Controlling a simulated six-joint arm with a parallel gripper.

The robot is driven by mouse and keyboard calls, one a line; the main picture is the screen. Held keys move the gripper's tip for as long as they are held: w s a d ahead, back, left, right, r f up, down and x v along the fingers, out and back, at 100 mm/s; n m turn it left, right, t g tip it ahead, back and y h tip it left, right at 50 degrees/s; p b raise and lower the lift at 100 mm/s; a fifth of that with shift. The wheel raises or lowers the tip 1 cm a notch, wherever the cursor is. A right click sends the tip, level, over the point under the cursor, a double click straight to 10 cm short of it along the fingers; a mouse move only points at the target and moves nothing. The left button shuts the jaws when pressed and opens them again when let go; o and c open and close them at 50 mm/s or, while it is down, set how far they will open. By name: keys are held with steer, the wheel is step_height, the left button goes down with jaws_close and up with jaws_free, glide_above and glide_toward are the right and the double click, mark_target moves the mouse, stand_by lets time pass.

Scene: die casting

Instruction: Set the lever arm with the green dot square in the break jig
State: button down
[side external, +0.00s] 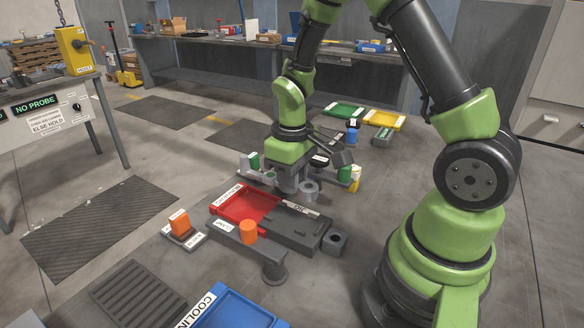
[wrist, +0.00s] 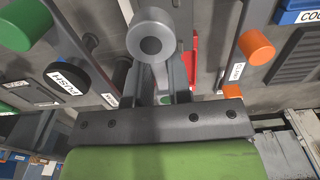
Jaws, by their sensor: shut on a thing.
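My gripper (wrist: 167,84) is shut on a grey lever arm (wrist: 150,24). The round bored end of the lever arm sticks out past the fingers in the wrist view. A small green dot (wrist: 166,100) shows between the fingers. In the side view my gripper (side external: 287,182) is low behind the red tray, and the ring end of the lever arm (side external: 309,186) shows at its right.
A red tray (side external: 245,203) adjoins the dark block. A grey bar with an orange knob (side external: 248,232) stands in front. A black PUSH button (wrist: 59,79) and a green cylinder (wrist: 25,25) are at the left in the wrist view. Green (side external: 345,110) and yellow trays (side external: 384,119) lie behind.

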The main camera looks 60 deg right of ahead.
mark_target(293, 220)
steer(key=shift+f, duration=3.25)
steer(key=shift+f, duration=0.5)
steer(key=c, duration=0.6)
jaws_free()
steer(key=shift+c, duration=0.2)
steer(key=shift+r, duration=4)
